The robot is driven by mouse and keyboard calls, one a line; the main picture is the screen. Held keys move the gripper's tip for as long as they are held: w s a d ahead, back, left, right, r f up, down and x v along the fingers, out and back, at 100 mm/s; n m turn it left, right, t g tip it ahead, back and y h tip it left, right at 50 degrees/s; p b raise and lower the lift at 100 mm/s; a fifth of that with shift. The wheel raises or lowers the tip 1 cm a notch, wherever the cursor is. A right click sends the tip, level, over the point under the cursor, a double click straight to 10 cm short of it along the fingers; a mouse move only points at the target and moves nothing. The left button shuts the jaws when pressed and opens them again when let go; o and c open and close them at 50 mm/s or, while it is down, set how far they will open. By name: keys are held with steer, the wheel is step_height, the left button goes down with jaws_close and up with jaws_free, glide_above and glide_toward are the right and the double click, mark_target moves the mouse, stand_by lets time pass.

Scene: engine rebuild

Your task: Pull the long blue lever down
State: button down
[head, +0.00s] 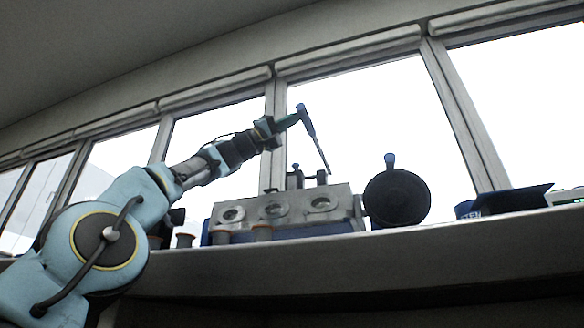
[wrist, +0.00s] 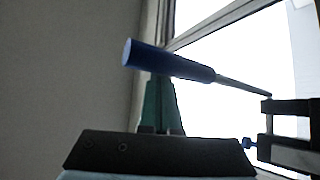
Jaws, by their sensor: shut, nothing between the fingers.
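The long lever has a blue handle (head: 306,120) and a thin dark shaft (head: 321,153) that slopes down to the right to a dark bracket (head: 296,179) on the engine block. The lever stands raised and steeply tilted. In the wrist view its blue handle (wrist: 168,62) crosses in front of my green fingers, with the shaft running right. My gripper (head: 291,121) is shut and empty, its fingertips right at the handle. It also shows in the wrist view (wrist: 160,100). The handle hides the fingertips there, so I cannot tell whether they touch it.
The grey engine block (head: 343,200) with round bores stands on the ledge (head: 400,245). A black wheel (head: 397,198) with a blue knob is to its right, then a blue bin (head: 497,203). Several small cylinders (head: 262,232) stand in front. Windows are behind.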

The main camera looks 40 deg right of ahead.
steer(key=shift+f+b, duration=0.35)
steer(key=shift+f, duration=0.45)
steer(key=shift+w+d+f, duration=0.1)
steer(key=shift+f, duration=0.15)
steer(key=a+r+b+v, duration=0.1)
steer(key=b+v, duration=0.6)
steer(key=v, duration=0.3)
steer(key=shift+a, duration=0.15)
steer(key=shift+w+f, duration=0.15)
